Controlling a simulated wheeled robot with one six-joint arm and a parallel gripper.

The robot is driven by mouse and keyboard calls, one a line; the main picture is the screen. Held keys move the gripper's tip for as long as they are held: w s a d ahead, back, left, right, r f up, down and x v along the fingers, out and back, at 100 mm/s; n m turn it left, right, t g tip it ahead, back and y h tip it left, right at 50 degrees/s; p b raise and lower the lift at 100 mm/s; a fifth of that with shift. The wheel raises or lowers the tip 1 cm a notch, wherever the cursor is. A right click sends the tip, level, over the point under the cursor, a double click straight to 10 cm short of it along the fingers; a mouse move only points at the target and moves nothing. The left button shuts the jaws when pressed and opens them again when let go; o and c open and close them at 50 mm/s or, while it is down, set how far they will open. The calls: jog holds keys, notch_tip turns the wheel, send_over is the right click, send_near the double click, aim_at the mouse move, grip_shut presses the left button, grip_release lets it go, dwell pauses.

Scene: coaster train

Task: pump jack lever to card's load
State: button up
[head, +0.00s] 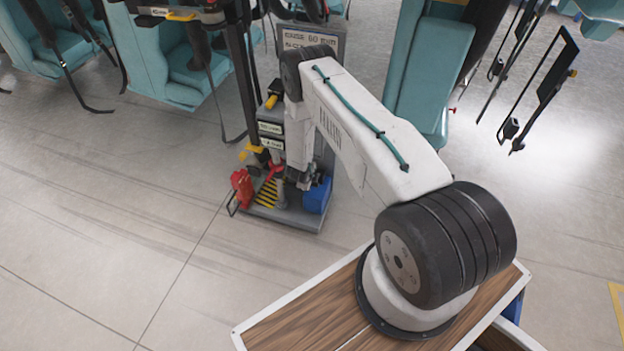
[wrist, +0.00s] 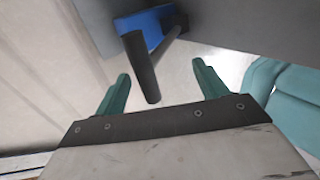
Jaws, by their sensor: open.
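The jack unit stands on the floor in the head view, with a grey base (head: 295,218) and a blue part (head: 317,196). In the wrist view a dark cylindrical lever grip (wrist: 141,68) sits on a rod that runs back towards a blue part (wrist: 143,27). My gripper (wrist: 160,69) is open, its two teal fingers on either side of the grip's lower end in the picture. The grip lies nearer the left finger; contact is not visible. In the head view my gripper (head: 303,180) is low at the jack, partly hidden.
A red object (head: 242,188) stands at the base's left, beside yellow-black stripes (head: 267,193). Teal seats (head: 425,75) with hanging dark bars (head: 540,90) stand around the jack. The tiled floor (head: 110,220) at left is clear.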

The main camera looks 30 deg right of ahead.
jog(key=shift+v, duration=2.35)
